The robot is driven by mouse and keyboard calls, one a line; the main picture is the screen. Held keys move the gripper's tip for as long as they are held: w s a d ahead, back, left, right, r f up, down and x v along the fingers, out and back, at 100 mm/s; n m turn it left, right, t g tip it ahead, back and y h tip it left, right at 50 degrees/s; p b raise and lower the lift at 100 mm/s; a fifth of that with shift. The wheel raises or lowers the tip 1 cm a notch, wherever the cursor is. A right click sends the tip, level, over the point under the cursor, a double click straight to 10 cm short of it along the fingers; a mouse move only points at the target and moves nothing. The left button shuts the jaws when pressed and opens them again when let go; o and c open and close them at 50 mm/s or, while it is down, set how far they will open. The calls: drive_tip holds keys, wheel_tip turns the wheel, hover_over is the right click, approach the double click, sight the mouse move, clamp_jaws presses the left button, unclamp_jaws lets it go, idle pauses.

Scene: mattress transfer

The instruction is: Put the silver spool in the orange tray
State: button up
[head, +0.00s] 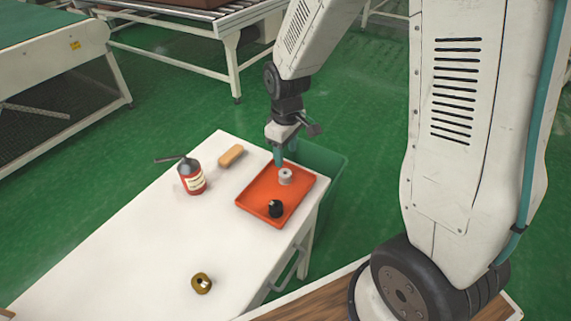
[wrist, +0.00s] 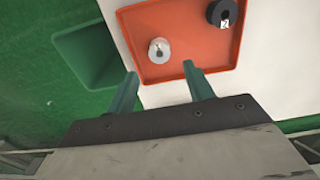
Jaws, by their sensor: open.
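The silver spool (head: 285,177) stands in the orange tray (head: 258,189), near the tray's far edge in the head view. In the wrist view the silver spool (wrist: 159,49) is on the floor of the orange tray (wrist: 187,67), a little ahead of the fingertips and apart from them. My gripper (head: 279,161) is over the far edge of the tray. In the wrist view its two teal fingers (wrist: 160,80) are spread apart with nothing between them.
A black spool (head: 275,208) is also in the tray. A red can (head: 190,176), a tan block (head: 231,156) and a yellow-brown spool (head: 201,283) are on the white table (head: 160,235). A green bin (head: 322,163) stands beside the table behind the tray. The table's middle is clear.

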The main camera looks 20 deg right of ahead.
drive_tip(key=s+d+r+m, duration=0.1)
drive_tip(key=s+r+m, duration=0.1)
drive_tip(key=s+r, duration=0.45)
drive_tip(key=s+d+r+m, duration=0.1)
drive_tip(key=s+r, duration=0.3)
drive_tip(key=r, duration=0.6)
drive_tip(key=s+r+m+t, duration=0.1)
drive_tip(key=s+r+m, duration=0.2)
drive_tip(key=s, duration=0.9)
drive_tip(key=shift+s+d+r+m, duration=0.4)
drive_tip(key=shift+r, duration=0.35)
